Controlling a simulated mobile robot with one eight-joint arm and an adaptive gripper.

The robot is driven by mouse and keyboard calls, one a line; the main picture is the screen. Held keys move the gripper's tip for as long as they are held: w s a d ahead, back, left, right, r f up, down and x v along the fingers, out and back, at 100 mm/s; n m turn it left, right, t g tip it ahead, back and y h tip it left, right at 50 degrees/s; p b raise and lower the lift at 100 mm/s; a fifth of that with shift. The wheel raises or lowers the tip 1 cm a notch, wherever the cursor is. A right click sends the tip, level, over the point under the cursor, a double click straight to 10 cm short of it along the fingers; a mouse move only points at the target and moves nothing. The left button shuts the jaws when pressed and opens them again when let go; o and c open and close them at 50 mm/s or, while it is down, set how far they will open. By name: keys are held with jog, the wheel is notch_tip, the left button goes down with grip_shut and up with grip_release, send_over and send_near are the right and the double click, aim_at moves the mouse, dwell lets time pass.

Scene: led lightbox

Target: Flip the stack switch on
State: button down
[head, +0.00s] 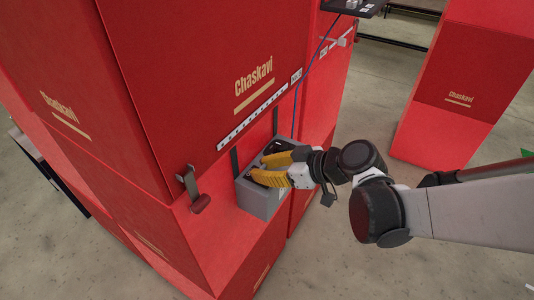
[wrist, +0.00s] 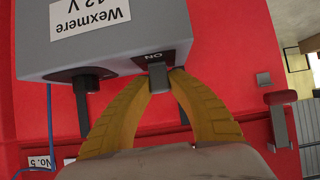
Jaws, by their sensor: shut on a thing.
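A grey box (head: 262,200) hangs on the side of the red stack. In the wrist view the grey box (wrist: 110,45) carries a label reading "Wexmere" and "12 V", and an upside-down "ON" mark. A small dark grey switch (wrist: 158,78) sticks out beside the "ON" mark. My gripper (head: 256,168) reaches the box from the right with its yellow fingers. In the wrist view my gripper (wrist: 160,80) has its two fingertips on either side of the switch, shut on it. The switch is hidden in the head view.
A bracket with a dark red handle (head: 199,203) juts from the stack left of the box. A blue cable (head: 298,95) runs down to the box area. Another red stack (head: 450,100) stands at right, with open floor between.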

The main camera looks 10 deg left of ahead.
jog(key=shift+d+f+y+b, duration=0.2)
jog(key=shift+y+b, duration=0.5)
jog(key=shift+b, duration=0.25)
jog(key=shift+s+r, duration=0.1)
jog(key=c, duration=1.2)
grip_release()
jog(key=v, duration=1.2)
jog(key=shift+s+f, duration=0.2)
jog(key=shift+t, duration=0.3)
